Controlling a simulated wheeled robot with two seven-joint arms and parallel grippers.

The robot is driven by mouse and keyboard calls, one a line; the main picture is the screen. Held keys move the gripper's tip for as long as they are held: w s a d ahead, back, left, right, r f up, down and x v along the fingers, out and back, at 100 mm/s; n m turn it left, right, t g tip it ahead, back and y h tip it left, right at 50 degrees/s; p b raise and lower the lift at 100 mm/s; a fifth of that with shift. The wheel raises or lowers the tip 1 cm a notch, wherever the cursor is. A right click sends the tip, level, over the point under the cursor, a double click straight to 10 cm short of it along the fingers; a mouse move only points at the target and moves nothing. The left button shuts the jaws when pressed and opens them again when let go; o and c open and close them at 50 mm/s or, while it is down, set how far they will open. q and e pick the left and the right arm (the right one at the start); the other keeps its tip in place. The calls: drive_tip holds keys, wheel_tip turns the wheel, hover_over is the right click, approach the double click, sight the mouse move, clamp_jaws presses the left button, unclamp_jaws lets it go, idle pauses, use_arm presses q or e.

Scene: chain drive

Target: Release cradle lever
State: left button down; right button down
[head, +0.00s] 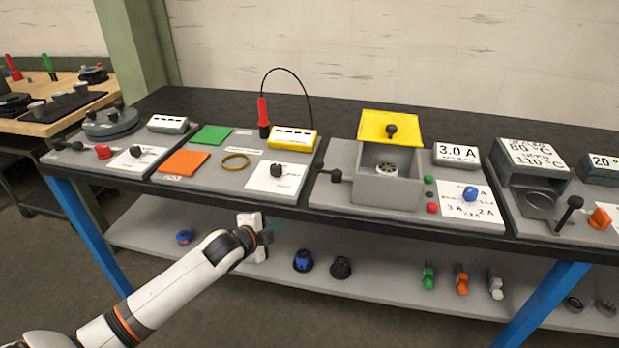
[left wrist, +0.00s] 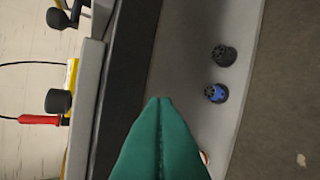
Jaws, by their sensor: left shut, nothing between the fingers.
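No lever in the head view is marked as the cradle lever, and I cannot tell which one it is. Black-knobbed levers show at the left station (head: 68,145), on the left of the grey box (head: 335,175) and at the right station (head: 570,212). My left gripper (head: 269,232) is in front of the bench edge, below the bench top and apart from every lever. Its teal fingers (left wrist: 160,102) are pressed together in the left wrist view, with nothing between them. My right gripper is not in view.
The black bench top (head: 230,103) carries several stations. A red-handled probe (head: 263,112) stands by a yellow meter (head: 293,138). The grey box has a raised yellow lid (head: 390,126). The lower shelf (head: 385,262) holds a blue part (head: 303,260) and a black part (head: 340,267). Blue legs support the bench.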

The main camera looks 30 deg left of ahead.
sight(316, 168)
use_arm(q)
wheel_tip(316, 168, up, 13)
drive_tip(key=d+m+t+h, duration=0.1)
drive_tip(key=d+m+t, duration=0.1)
drive_tip(key=m, duration=0.2)
drive_tip(key=shift+w+d+m+b, duration=0.4)
drive_tip(key=shift+w, duration=0.1)
drive_tip(key=x, duration=0.4)
drive_tip(key=r+x, duration=0.1)
drive_tip(key=x, duration=0.4)
drive_tip(key=p+x, duration=0.1)
drive_tip(key=x, duration=0.3)
drive_tip(key=shift+w+d, duration=0.15)
drive_tip(key=shift+w, duration=0.4)
drive_tip(key=shift+r, duration=0.1)
